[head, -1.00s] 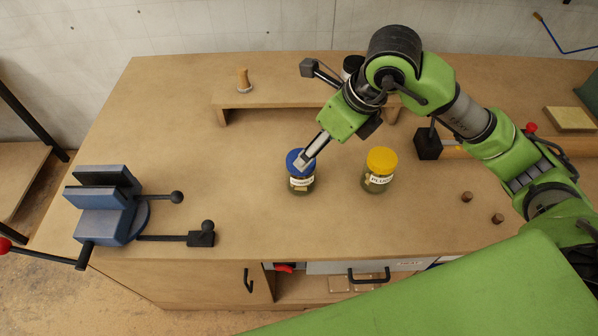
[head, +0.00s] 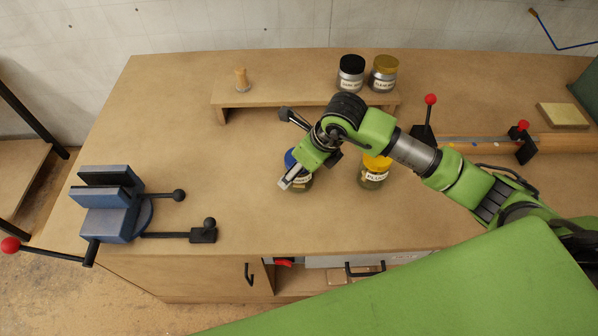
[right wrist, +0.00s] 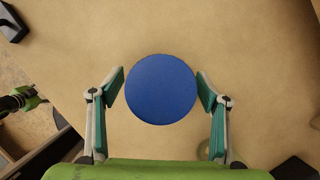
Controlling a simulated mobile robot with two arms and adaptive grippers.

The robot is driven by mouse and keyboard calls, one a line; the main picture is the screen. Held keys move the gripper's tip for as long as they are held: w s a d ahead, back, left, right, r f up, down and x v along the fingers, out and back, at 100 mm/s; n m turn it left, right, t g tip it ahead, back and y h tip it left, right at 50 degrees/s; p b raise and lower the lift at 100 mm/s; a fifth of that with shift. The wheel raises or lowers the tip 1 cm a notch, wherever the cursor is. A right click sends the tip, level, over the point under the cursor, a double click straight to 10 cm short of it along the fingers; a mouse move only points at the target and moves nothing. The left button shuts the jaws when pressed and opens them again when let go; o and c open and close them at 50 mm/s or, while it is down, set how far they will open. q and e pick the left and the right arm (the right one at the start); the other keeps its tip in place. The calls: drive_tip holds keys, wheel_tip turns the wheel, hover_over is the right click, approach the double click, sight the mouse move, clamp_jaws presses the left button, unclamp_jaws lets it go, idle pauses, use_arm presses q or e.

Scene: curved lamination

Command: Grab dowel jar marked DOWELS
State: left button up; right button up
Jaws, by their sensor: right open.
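A jar with a blue lid (head: 290,158) stands on the workbench; my right gripper covers much of it and its label in the head view. In the right wrist view its round blue lid (right wrist: 160,89) lies between my right gripper's fingers. My right gripper (right wrist: 160,90) is open, one finger on each side of the lid, with a small gap at each side. In the head view the right gripper (head: 292,180) points down at this jar from the right. A yellow-lidded jar (head: 373,178) with a white label stands just to its right.
A blue vise (head: 108,208) sits at the bench's left end. A low shelf (head: 285,97) at the back holds a black-lidded jar (head: 351,75), a gold-lidded jar (head: 383,74) and a wooden-handled item (head: 241,79).

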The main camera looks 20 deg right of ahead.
drive_tip(key=shift+f, duration=0.15)
drive_tip(key=shift+c, duration=0.4)
drive_tip(key=c, duration=1.2)
drive_tip(key=shift+c, duration=0.5)
drive_tip(key=shift+w+r, duration=0.1)
drive_tip(key=shift+r, duration=0.1)
